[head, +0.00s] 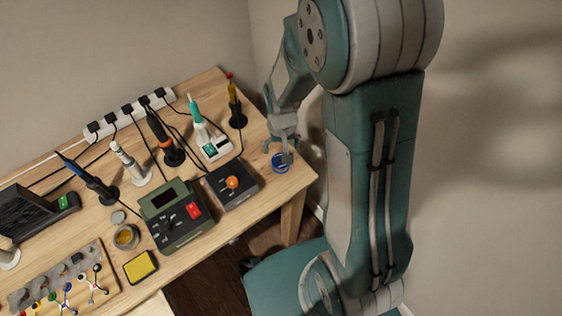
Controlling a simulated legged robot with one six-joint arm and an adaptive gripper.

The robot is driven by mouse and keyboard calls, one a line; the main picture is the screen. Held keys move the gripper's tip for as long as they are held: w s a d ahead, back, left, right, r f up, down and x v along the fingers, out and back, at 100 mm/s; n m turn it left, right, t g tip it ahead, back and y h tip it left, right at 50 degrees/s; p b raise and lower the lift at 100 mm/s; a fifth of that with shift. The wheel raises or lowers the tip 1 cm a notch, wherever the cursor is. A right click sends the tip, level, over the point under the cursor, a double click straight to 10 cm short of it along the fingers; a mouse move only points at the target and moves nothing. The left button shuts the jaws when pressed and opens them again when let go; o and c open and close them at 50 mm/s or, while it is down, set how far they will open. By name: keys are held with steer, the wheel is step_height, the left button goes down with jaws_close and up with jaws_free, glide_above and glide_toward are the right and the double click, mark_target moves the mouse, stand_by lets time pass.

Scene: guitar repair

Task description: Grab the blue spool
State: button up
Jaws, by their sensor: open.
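The blue spool (280,165) is a small, low ring on the wooden table, near its right corner. My gripper (279,149) points down from my arm just above and behind the spool. Its fingers are open and one fingertip overlaps the spool's upper right edge in the head view. I cannot tell whether that fingertip touches the spool or is above it. Part of the spool's top is hidden by the finger.
Left of the spool are a dark box with an orange knob (232,183), a white-based teal soldering iron (198,122) and a green station (176,214). A yellow sponge (141,267) lies in front. The table's right edge (312,178) is close to the spool.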

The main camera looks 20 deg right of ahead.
mark_target(280, 161)
steer(key=shift+a+f, duration=0.25)
steer(key=shift+f, duration=0.95)
steer(key=shift+d+f, duration=0.1)
steer(key=shift+f, duration=2.15)
steer(key=c, duration=1.1)
